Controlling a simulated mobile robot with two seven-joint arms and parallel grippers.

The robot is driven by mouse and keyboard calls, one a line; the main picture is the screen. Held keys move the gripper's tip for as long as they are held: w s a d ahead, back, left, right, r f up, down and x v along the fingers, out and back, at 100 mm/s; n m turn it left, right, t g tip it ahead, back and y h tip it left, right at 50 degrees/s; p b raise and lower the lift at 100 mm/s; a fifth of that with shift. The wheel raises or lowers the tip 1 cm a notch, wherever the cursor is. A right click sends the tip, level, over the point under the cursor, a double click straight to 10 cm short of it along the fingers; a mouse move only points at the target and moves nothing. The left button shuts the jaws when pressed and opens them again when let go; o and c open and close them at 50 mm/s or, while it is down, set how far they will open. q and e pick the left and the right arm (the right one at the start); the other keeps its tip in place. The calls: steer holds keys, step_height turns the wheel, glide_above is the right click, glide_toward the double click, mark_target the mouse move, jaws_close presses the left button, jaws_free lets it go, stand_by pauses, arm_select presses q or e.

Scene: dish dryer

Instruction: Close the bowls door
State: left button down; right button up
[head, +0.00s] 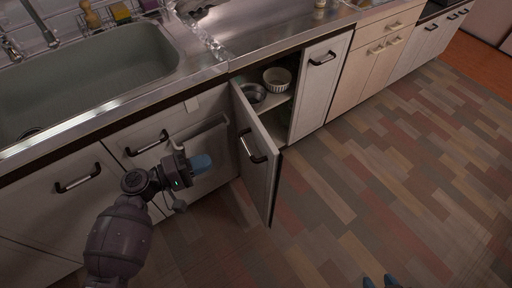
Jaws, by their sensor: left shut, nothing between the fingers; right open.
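The bowls door (257,155) is a white cabinet door with a dark handle (251,146), standing wide open and sticking out from the counter front. Behind it, a white ribbed bowl (278,77) and a metal bowl (255,92) sit on the shelf in the open cabinet. My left gripper (201,163) is shut and empty, with blue fingertips, to the left of the door and apart from its handle. My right gripper (379,282) shows only as two separated blue fingertips at the bottom edge, open and well to the right of the door.
A steel sink (90,75) and counter run above the cabinets. More closed cabinets (377,60) continue to the right. The patterned wooden floor (400,160) right of the door is clear.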

mark_target(262, 140)
arm_select(q)
steer(key=shift+h, duration=0.3)
steer(key=x, duration=0.7)
steer(key=b+x, duration=0.1)
steer(key=x, duration=0.6)
steer(key=shift+w+d+r, duration=0.1)
steer(key=shift+r, duration=0.1)
